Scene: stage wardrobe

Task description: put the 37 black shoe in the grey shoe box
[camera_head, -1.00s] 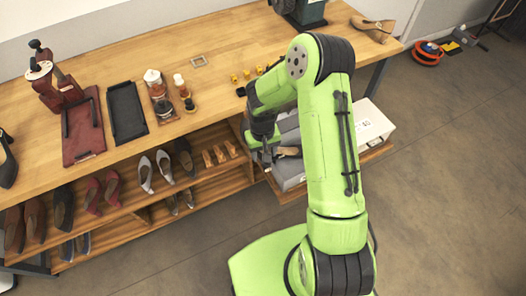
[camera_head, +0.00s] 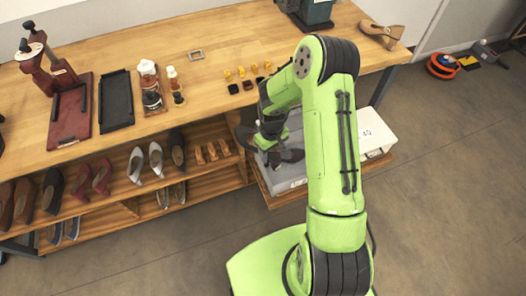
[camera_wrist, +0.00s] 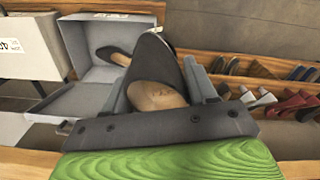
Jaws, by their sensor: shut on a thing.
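My gripper (camera_wrist: 158,78) is shut on a black shoe with a tan inside (camera_wrist: 152,72). In the head view my gripper (camera_head: 270,143) holds the dark shoe (camera_head: 291,156) over the grey shoe box (camera_head: 284,181), beside the table's front edge. The wrist view shows the grey box (camera_wrist: 82,40) open behind and left of the held shoe. Another black shoe (camera_wrist: 114,56) lies inside it. I cannot read a size number on either shoe. My arm hides part of the box in the head view.
A white box with a label (camera_head: 376,133) stands right of the grey box; it also shows in the wrist view (camera_wrist: 30,48). Shelves under the wooden table (camera_head: 215,105) hold several pairs of shoes (camera_head: 145,163).

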